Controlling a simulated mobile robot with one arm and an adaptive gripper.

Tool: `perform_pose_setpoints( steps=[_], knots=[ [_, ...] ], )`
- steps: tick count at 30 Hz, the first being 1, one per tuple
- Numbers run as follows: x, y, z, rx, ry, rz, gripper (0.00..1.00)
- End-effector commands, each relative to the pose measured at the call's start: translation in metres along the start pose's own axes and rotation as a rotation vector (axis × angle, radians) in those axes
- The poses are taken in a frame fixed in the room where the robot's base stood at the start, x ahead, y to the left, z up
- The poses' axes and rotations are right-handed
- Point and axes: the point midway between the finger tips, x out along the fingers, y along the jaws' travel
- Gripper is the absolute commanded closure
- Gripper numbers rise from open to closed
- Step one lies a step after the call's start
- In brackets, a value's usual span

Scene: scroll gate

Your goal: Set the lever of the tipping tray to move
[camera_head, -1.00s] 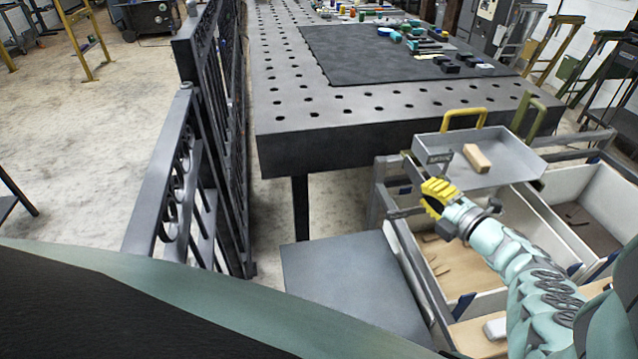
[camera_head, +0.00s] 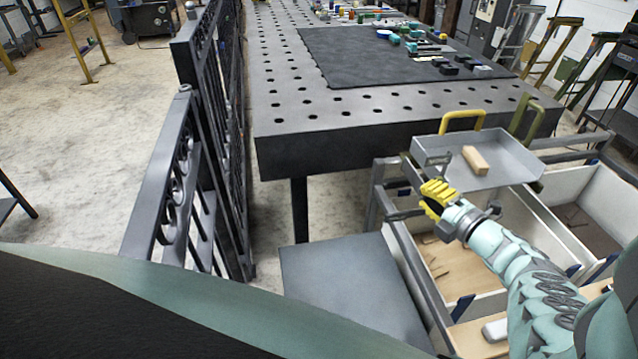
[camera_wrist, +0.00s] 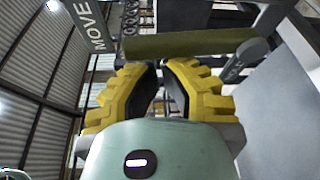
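The tipping tray (camera_head: 510,158) is a shallow grey metal tray holding a wooden block (camera_head: 475,160). My gripper (camera_head: 436,193) has yellow ridged fingers and is just below the tray's front left corner. In the wrist view my gripper (camera_wrist: 161,66) has its fingertips drawn nearly together, with nothing visible between them. An olive bar (camera_wrist: 190,42), apparently the lever's handle, runs across just beyond the tips; I cannot tell whether they touch. A plate marked MOVE (camera_wrist: 95,25) is left of the bar.
White-walled bins (camera_head: 500,245) stand below the tray. A perforated dark table (camera_head: 350,140) is behind, and a black scroll gate (camera_head: 215,150) stands at the left. A yellow handle (camera_head: 462,115) and an olive handle (camera_head: 538,112) rise behind the tray.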

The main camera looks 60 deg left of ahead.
Motion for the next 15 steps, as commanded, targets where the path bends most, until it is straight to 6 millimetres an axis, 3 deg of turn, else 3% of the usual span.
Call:
perform_pose_setpoints(
  steps=[7, 15],
  knots=[
    [0.027, 0.015, -0.043, 0.008, 0.013, 0.008, 1.00],
    [-0.039, 0.006, -0.037, -0.001, 0.004, -0.007, 1.00]
  ],
)
